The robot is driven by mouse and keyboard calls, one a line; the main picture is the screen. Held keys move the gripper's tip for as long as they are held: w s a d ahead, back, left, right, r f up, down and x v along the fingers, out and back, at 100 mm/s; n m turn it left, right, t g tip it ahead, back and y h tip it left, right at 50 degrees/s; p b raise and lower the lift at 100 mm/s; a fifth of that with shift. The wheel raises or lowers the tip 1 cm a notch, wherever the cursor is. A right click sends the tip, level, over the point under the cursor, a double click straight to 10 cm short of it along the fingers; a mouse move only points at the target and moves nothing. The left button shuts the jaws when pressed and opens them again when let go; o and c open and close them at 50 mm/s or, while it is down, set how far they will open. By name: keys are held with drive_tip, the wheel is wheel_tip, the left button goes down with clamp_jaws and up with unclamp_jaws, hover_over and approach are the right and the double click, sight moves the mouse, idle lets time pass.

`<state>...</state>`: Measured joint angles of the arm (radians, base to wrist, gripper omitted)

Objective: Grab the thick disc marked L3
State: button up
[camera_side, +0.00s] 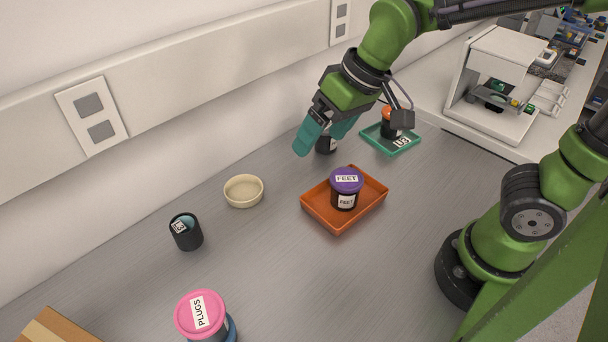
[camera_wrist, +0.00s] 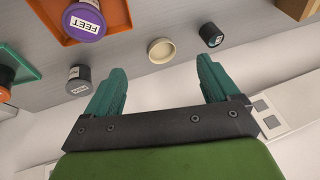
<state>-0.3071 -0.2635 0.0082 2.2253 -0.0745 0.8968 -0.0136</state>
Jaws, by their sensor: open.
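I cannot make out a thick disc clearly marked L3 in either view. A black cup with a teal top (camera_side: 186,232) stands at the left with a small white label too small to read; it also shows in the wrist view (camera_wrist: 211,36). A black jar (camera_side: 327,146) stands near the wall, partly hidden by my gripper, and its label is unreadable in the wrist view (camera_wrist: 78,82). My gripper (camera_side: 318,143) is open and empty above the bench beside that jar; its teal fingers are spread in the wrist view (camera_wrist: 158,82).
An orange tray (camera_side: 325,222) holds a purple-lidded FEET jar (camera_side: 346,188). A teal tray (camera_side: 378,143) with an unclear tag holds an orange-lidded jar (camera_side: 388,118). A cream dish (camera_side: 243,191) stands between. A pink-lidded PLUGS jar (camera_side: 200,313) is in front. A white machine (camera_side: 495,80) is behind.

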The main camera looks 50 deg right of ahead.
sight(184, 223)
drive_tip(key=w+a+f+n, duration=0.25)
drive_tip(key=w+a, duration=0.35)
drive_tip(key=a, duration=0.3)
drive_tip(key=w+a+f+n, duration=0.2)
drive_tip(key=w+a+n, duration=0.3)
drive_tip(key=a, duration=0.4)
drive_tip(key=shift+m, duration=0.65)
drive_tip(key=x, duration=1.6)
drive_tip(key=shift+d+f, duration=0.3)
drive_tip(key=shift+f, duration=0.2)
drive_tip(key=c, duration=1.1)
drive_tip(key=shift+c, duration=1.1)
drive_tip(key=shift+r, duration=0.15)
